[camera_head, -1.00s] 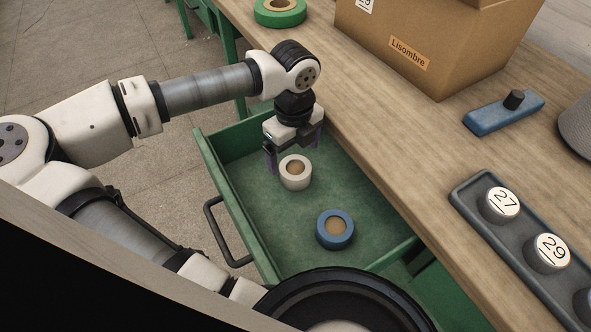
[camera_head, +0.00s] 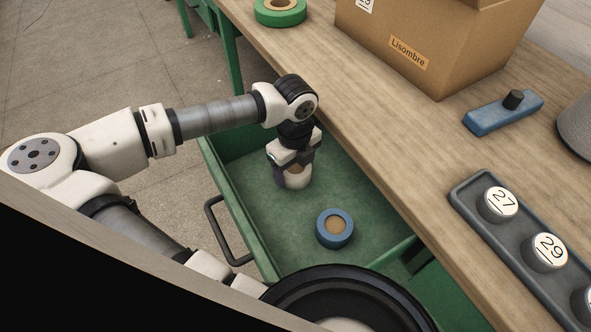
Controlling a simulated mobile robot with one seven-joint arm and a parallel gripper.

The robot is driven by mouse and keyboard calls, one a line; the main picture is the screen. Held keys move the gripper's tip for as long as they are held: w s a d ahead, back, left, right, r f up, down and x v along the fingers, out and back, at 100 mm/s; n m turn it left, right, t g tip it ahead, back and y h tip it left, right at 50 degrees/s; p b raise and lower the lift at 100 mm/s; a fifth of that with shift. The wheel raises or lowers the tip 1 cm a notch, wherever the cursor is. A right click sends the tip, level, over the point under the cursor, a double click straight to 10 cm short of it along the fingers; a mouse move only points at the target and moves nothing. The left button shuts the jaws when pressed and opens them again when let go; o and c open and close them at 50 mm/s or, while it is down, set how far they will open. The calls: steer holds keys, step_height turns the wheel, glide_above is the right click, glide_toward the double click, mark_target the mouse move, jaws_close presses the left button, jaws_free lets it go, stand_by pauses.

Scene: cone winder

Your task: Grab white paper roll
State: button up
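The white paper roll (camera_head: 297,182) stands in the open green drawer (camera_head: 258,232), toward its far end. My gripper (camera_head: 293,170) is directly above and around the top of the roll, pointing down. One finger shows at the roll's left side and the other at its upper right. The gripper body hides much of the roll's top. I cannot tell whether the fingers press on the roll or only stand beside it.
A blue roll (camera_head: 335,229) stands nearer in the same drawer. The wooden tabletop (camera_head: 400,150) runs along the drawer's right side, with a cardboard box (camera_head: 440,45), a green roll (camera_head: 280,11), a blue device (camera_head: 503,113) and a grey tray of numbered weights (camera_head: 462,193). The drawer's middle is bare.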

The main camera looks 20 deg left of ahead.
steer(key=c, duration=0.6)
steer(key=shift+r, duration=0.1)
